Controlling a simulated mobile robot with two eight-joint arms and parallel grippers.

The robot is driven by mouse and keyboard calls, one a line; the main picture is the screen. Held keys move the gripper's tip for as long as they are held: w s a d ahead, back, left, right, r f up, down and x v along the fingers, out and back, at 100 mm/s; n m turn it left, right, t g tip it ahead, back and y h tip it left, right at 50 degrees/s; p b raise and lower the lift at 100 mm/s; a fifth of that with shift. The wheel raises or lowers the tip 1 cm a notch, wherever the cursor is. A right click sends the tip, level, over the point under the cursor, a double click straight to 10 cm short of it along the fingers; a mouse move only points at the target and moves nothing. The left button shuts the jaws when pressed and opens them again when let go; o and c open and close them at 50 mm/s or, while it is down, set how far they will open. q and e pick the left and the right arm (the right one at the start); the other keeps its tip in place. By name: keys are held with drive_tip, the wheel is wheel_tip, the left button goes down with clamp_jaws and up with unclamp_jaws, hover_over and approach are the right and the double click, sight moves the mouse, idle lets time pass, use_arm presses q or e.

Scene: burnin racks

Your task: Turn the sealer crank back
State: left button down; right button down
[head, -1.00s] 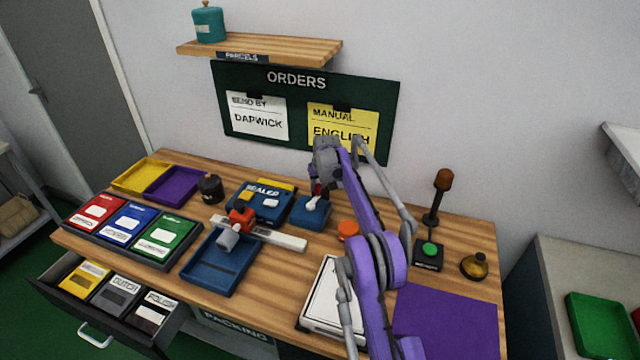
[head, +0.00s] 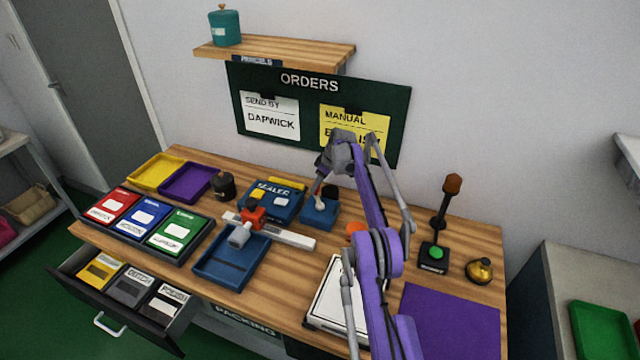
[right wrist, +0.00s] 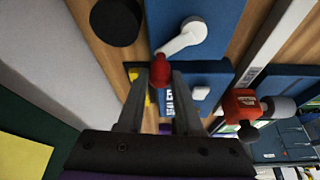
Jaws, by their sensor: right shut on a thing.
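The sealer crank (head: 320,203) is a white arm with a red knob (right wrist: 160,71), mounted on a small blue block (head: 316,218) beside the blue sealer (head: 287,209). In the right wrist view the white crank arm (right wrist: 182,39) points up and right from the knob. My right gripper (right wrist: 160,78) is shut on the red knob, with one dark finger on each side. In the head view my gripper and purple arm reach over the block from the right and partly hide the crank. My left gripper is not in view.
A red and grey clamp (head: 250,217) sits on a white bar (head: 290,236) over a blue tray (head: 212,283). A dark round knob (right wrist: 115,20) is close to the crank block. The order board (head: 312,87) stands behind my arm. An amber lamp post (head: 444,205) stands at right.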

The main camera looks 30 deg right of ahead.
drive_tip(key=shift+w+a+n, duration=0.1)
drive_tip(key=shift+a+n, duration=0.1)
drive_tip(key=shift+n, duration=0.3)
idle(0.3)
drive_tip(key=c, duration=0.6)
unclamp_jaws()
drive_tip(key=shift+r, duration=0.1)
drive_tip(key=v, duration=1)
drive_tip(key=shift+d+r, duration=0.15)
drive_tip(key=shift+r, duration=0.2)
